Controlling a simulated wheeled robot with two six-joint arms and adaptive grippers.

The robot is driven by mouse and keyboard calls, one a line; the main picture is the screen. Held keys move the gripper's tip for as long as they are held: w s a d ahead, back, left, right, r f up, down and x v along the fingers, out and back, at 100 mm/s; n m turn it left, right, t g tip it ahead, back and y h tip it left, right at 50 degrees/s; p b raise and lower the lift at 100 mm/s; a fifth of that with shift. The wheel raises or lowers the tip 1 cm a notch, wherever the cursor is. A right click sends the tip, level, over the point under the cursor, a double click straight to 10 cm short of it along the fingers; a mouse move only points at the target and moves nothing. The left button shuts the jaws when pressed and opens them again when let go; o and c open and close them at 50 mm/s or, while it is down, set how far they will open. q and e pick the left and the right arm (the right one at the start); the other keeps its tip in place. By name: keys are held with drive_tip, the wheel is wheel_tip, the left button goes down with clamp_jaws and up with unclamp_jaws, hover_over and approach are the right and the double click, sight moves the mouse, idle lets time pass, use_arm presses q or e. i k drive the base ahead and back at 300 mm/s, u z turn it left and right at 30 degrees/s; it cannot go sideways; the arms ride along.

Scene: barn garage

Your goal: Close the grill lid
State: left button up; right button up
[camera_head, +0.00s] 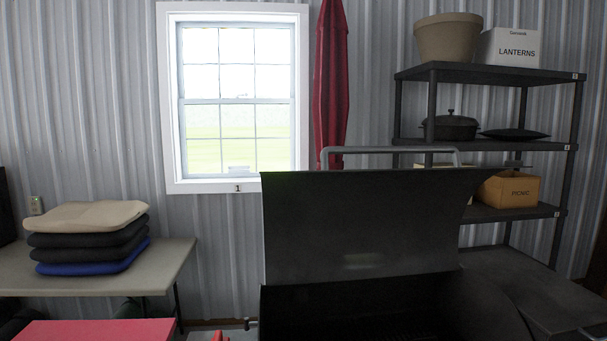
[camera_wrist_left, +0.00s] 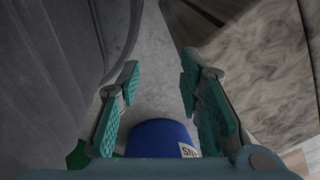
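The grill lid (camera_head: 360,225) is dark and stands raised and open in the head view, right of centre. Its grey bar handle (camera_head: 390,150) runs along the lid's top edge. The grill body (camera_head: 380,308) lies below it, with a dark inside. In the left wrist view my left gripper (camera_wrist_left: 160,90) is open, with its teal finger pads apart and nothing between them. The gripper is not near the lid in any view. My right gripper does not show in either view.
A table (camera_head: 165,265) with stacked cushions (camera_head: 90,238) stands at the left. A dark shelf (camera_head: 490,75) stands behind the grill at the right. A side shelf (camera_head: 540,290) adjoins the grill. The left wrist view shows a blue container (camera_wrist_left: 158,138) below the gripper.

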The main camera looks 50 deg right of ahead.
sight(324, 225)
drive_tip(key=u, duration=0.5)
drive_tip(key=k, duration=0.3)
drive_tip(key=z, duration=2.3)
